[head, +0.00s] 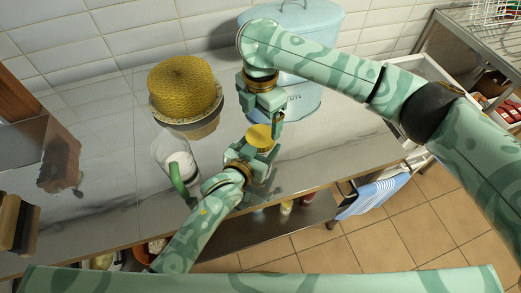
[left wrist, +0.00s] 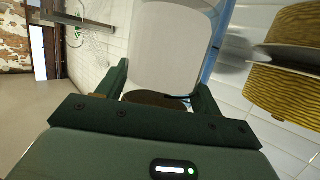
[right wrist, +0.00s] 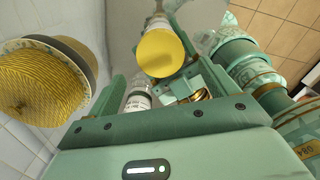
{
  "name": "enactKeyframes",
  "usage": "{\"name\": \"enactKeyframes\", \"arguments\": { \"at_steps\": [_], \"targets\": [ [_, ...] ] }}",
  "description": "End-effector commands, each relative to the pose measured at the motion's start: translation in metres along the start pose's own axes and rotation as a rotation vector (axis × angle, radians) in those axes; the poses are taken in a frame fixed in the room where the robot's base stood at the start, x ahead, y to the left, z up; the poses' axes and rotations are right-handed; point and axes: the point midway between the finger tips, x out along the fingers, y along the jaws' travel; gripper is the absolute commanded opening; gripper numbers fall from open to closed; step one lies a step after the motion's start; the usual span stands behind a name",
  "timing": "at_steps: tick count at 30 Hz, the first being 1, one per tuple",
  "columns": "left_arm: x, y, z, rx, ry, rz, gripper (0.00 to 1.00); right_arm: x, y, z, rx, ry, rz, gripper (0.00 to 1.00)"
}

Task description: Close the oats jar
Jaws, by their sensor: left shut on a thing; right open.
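A round yellow lid (head: 259,134) shows between my two grippers. It also shows as a flat yellow disc in the right wrist view (right wrist: 160,53). My left gripper (head: 262,152) is shut on the oats jar, just below the lid. In the left wrist view the jar (left wrist: 172,50) stands between the fingers as a pale glassy body. My right gripper (head: 264,116) is open, with its fingers just above the lid. The jar is mostly hidden in the head view. I cannot tell whether the lid is seated or only resting there.
A woven yellow dome on a stand (head: 185,90) and a glass jug with a green handle (head: 176,160) stand left on the marble counter (head: 110,190). A pale blue canister (head: 310,55) stands close behind my right gripper. A striped towel (head: 373,196) hangs below the counter edge.

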Motion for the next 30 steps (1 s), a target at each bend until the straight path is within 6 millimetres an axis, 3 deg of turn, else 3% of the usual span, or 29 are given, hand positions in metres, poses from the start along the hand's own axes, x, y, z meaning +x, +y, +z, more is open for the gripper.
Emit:
{"name": "enactKeyframes", "arguments": {
  "at_steps": [6,12,24,29,30],
  "targets": [
    [0.000,0.000,0.001,0.000,-0.001,0.000,0.02,0.035,-0.001,-0.001,0.002,0.001,-0.002,0.85],
    [0.000,0.000,0.001,0.000,-0.001,0.000,0.02,0.059,0.000,0.000,0.002,0.000,-0.001,0.85],
    [0.000,0.000,0.001,0.000,-0.001,0.000,0.02,0.066,0.000,0.000,0.002,-0.001,0.001,0.85],
    [0.000,0.000,0.001,0.000,-0.001,0.000,0.02,0.066,0.000,0.000,0.002,-0.001,0.001,0.44],
    [0.000,0.000,0.001,0.000,-0.001,0.000,0.02,0.065,0.000,0.000,0.002,-0.001,0.001,0.40]
  ]
}}
